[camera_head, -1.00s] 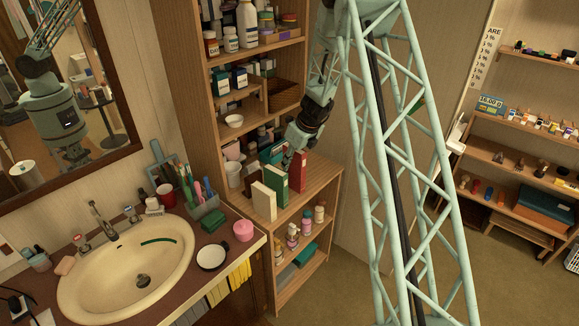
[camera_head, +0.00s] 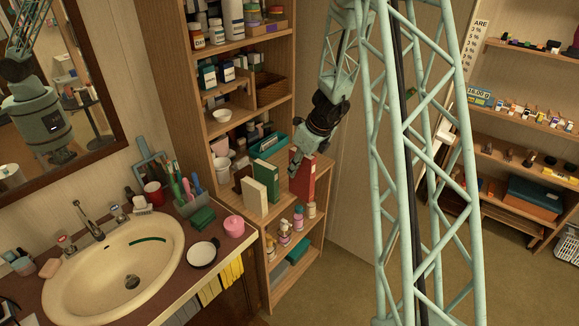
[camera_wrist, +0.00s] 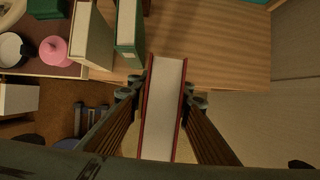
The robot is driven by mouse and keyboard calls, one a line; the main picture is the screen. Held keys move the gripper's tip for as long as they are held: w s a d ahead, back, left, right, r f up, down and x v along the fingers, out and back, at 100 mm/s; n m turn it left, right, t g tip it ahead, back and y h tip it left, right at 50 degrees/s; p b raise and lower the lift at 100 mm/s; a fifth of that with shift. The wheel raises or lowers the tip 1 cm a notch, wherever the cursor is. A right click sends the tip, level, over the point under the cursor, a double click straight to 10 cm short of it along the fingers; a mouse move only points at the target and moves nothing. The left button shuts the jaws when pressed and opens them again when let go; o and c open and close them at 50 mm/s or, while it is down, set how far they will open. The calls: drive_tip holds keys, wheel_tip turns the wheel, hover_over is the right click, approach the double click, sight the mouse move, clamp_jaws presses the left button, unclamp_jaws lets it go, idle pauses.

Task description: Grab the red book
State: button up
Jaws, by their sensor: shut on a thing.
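The red book (camera_head: 303,184) stands upright at the right end of the short row of books on the low wooden shelf unit. My gripper (camera_head: 296,165) reaches down to it from above and is shut on it. In the wrist view the red book (camera_wrist: 163,105) sits between the two fingers of my gripper (camera_wrist: 160,98), with its red covers at the sides and pale page edges facing the camera. The book's lower end is hidden in the wrist view. I cannot tell whether it still touches the shelf top.
A green book (camera_head: 266,176) and a cream book (camera_head: 254,197) stand left of the red book, apart from it. A teal bin (camera_head: 272,145) is behind. The sink counter (camera_head: 150,297) is at left. Bare wooden shelf top (camera_wrist: 215,50) shows beside the books.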

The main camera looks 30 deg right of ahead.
sight(302, 175)
drive_tip(key=shift+s+d+r+b, duration=0.1)
drive_tip(key=shift+s+r+b, duration=0.1)
drive_tip(key=shift+s, duration=0.75)
drive_tip(key=shift+s+r+b, duration=0.1)
drive_tip(key=shift+s+b, duration=0.1)
drive_tip(key=shift+s, duration=0.7)
